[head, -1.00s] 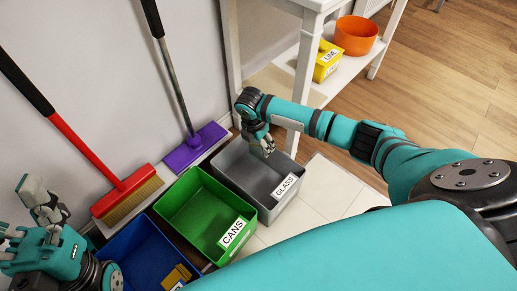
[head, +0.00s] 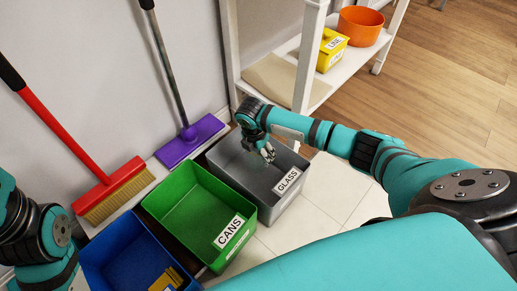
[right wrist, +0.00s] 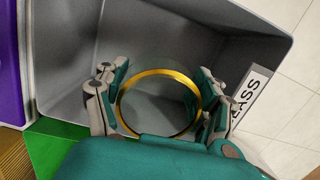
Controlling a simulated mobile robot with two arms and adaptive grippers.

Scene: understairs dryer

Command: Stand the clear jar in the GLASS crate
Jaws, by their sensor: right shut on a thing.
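The clear jar (right wrist: 158,104) with a gold rim shows in the right wrist view, between the fingers of my right gripper (head: 267,154). The gripper is shut on it, one finger on each side of the rim, and points down into the grey GLASS crate (head: 230,166). The crate's grey walls surround the jar in the right wrist view (right wrist: 62,62). I cannot tell whether the jar's base touches the crate floor. In the head view the jar is very faint. Of my left arm only links show at the left edge; its fingers are out of view.
The green CANS crate (head: 165,204) stands beside the GLASS crate, then a blue crate (head: 112,252) holding something yellow. A white shelf (head: 312,60) stands behind the GLASS crate.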

